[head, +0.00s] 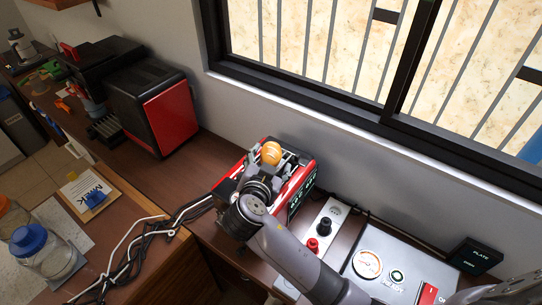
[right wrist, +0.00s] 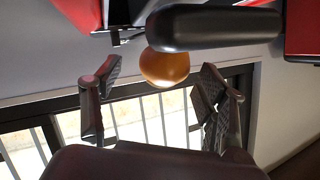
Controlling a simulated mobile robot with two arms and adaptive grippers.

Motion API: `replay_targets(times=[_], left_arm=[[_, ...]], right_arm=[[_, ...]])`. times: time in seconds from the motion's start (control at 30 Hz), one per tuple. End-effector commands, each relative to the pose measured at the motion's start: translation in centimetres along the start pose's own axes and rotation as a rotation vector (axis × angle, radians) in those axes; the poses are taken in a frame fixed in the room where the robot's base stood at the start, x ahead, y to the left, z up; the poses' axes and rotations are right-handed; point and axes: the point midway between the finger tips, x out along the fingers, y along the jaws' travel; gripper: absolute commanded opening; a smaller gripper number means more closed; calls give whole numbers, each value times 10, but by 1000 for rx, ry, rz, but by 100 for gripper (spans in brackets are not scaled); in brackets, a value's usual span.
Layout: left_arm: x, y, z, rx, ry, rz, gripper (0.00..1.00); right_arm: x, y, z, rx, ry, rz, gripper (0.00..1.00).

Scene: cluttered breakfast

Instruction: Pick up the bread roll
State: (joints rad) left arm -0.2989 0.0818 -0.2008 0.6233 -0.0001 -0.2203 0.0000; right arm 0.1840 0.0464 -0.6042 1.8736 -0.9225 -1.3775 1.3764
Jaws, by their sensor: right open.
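The bread roll (head: 271,152) is a small round golden-orange thing on top of a red and black appliance (head: 303,189) below the window. It also shows in the right wrist view (right wrist: 163,68), where a black bar of the appliance hides part of it. My right gripper (head: 272,165) is at the appliance, close to the roll, and its arm hides part of the appliance. In the right wrist view its two fingers (right wrist: 155,92) are spread apart, with the roll in line with the gap between them. I cannot tell whether they touch it. My left gripper is not in view.
A larger black and red machine (head: 150,105) stands to the left. A panel with black and red knobs (head: 325,227) and a grey unit with a dial (head: 368,263) are to the right. Cables (head: 150,240) run over the left counter, near a blue-lidded jar (head: 45,255). The window wall is close behind.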

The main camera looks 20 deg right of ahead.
Motion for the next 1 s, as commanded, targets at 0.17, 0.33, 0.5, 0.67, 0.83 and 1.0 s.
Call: replay_targets(times=[0.17, 0.33, 0.5, 0.67, 0.83, 1.0], left_arm=[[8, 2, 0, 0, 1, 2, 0], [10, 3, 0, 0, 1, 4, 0], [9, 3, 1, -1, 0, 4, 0], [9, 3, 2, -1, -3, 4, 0], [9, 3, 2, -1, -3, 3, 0], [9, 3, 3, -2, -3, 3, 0]], right_arm=[[29, -3, 0, -2, 4, 0, 67], [40, -4, -1, 0, 1, 0, 67], [40, -4, -1, 0, 0, 0, 67], [40, -4, -1, -1, 0, 0, 58], [39, -4, -1, -1, 0, 0, 47], [39, -4, -1, -1, 0, 0, 36]])
